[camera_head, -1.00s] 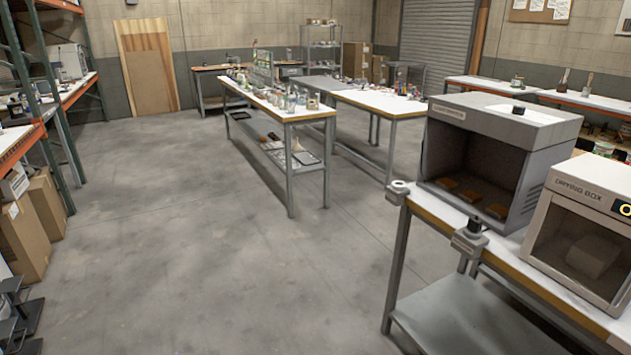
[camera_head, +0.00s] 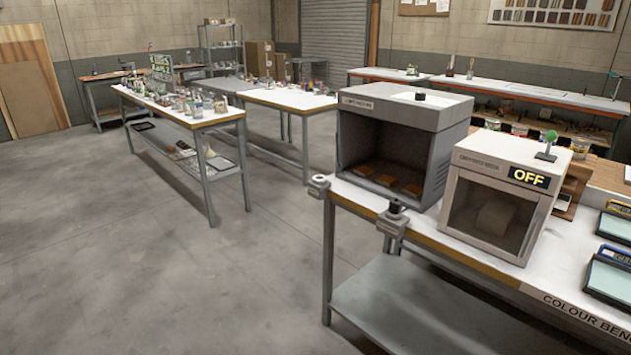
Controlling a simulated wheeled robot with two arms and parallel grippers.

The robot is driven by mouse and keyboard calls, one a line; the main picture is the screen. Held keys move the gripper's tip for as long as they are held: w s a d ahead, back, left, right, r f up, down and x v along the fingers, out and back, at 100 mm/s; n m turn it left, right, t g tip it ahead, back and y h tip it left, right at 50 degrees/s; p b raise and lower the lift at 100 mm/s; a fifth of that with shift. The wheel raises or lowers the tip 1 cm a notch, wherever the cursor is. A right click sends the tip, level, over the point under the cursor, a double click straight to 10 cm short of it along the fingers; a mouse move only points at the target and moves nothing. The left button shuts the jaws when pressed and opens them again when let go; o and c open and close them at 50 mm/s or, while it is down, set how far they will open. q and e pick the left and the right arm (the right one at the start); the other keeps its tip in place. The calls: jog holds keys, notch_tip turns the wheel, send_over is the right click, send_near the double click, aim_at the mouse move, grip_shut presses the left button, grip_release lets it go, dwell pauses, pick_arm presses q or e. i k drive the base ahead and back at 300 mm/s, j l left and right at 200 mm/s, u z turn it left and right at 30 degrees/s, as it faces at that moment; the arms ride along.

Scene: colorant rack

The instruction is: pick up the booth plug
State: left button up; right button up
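A grey viewing booth (camera_head: 400,112) with an open dark front stands on the near workbench at the right. Several orange-brown pieces lie on its floor. A small black piece (camera_head: 420,97) sits on the booth's top. Another small black piece (camera_head: 395,207) stands on a grey fixture (camera_head: 392,226) at the bench's front edge. I cannot tell whether either black piece is the booth plug. Neither of my grippers shows in the view.
A drying box (camera_head: 495,205) marked OFF stands right of the booth. The near workbench (camera_head: 470,262) has a lower shelf (camera_head: 425,310). A farther table (camera_head: 185,118) holds many small containers. Open floor (camera_head: 130,250) lies at the left and front.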

aim_at(396, 205)
jog(key=z, duration=0.3)
jog(key=i+j+z, duration=0.2)
jog(key=j+z, duration=0.25)
jog(key=i+j+z, duration=0.1)
jog(key=j+z, duration=0.2)
jog(key=z, duration=0.2)
